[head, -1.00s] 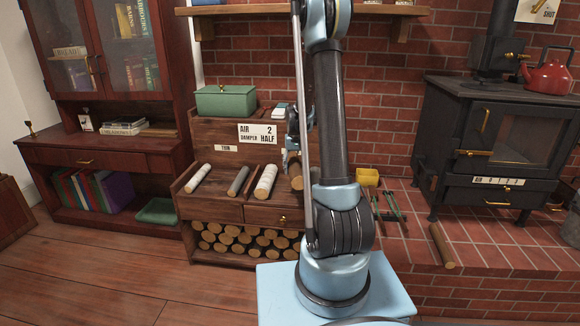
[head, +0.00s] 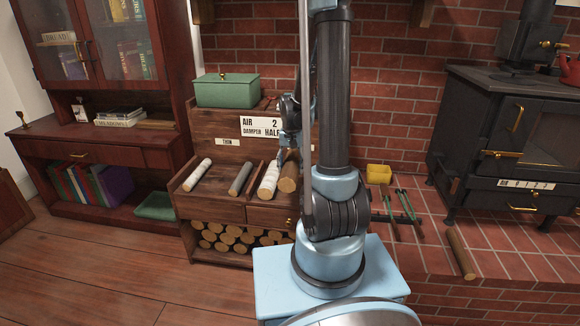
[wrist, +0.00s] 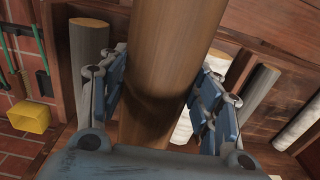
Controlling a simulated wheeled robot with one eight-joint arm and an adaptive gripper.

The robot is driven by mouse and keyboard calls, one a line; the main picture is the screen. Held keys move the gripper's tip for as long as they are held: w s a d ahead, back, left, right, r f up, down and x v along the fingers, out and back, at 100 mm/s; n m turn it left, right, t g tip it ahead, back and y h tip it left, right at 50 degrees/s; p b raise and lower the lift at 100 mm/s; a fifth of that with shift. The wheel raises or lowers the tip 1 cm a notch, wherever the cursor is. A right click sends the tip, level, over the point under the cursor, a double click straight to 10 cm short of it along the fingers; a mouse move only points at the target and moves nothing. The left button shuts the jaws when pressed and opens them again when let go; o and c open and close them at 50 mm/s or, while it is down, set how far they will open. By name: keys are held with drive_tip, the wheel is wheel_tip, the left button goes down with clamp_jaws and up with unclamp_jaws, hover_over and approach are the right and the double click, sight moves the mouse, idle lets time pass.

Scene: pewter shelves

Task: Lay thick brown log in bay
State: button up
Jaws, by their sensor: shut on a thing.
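The thick brown log (head: 289,177) is at the right part of the slanted log rack (head: 216,210), close beside a white birch log (head: 268,180). My gripper (head: 289,146) is around the brown log, partly hidden by my arm in the head view. In the wrist view the brown log (wrist: 172,60) runs between the two fingers (wrist: 160,100), which are shut on it. Wooden dividers show beneath it. I cannot tell whether the log touches the rack's floor.
A grey log (head: 240,178) and another white log (head: 198,174) lie further left on the rack. In the wrist view a grey log (wrist: 90,55) lies left of the held one. A yellow tub (head: 379,174) and a loose log (head: 460,254) are on the brick hearth.

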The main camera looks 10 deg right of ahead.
drive_tip(key=shift+d, duration=0.3)
drive_tip(key=shift+w+d+f, duration=0.15)
drive_tip(key=shift+w+d, duration=0.05)
drive_tip(key=shift+w, duration=0.1)
drive_tip(key=shift+w+d+f, duration=0.55)
drive_tip(key=shift+w+f, duration=0.2)
drive_tip(key=shift+w, duration=0.95)
drive_tip(key=shift+w+d+f, duration=0.5)
drive_tip(key=shift+w+f, duration=0.25)
drive_tip(key=shift+w, duration=0.95)
drive_tip(key=shift+w+d+f, duration=0.55)
drive_tip(key=shift+w+f, duration=0.2)
drive_tip(key=shift+w, duration=0.95)
drive_tip(key=shift+w+f, duration=0.15)
drive_tip(key=shift+f, duration=4.2)
drive_tip(key=o, duration=1.7)
drive_tip(key=shift+c, duration=0.2)
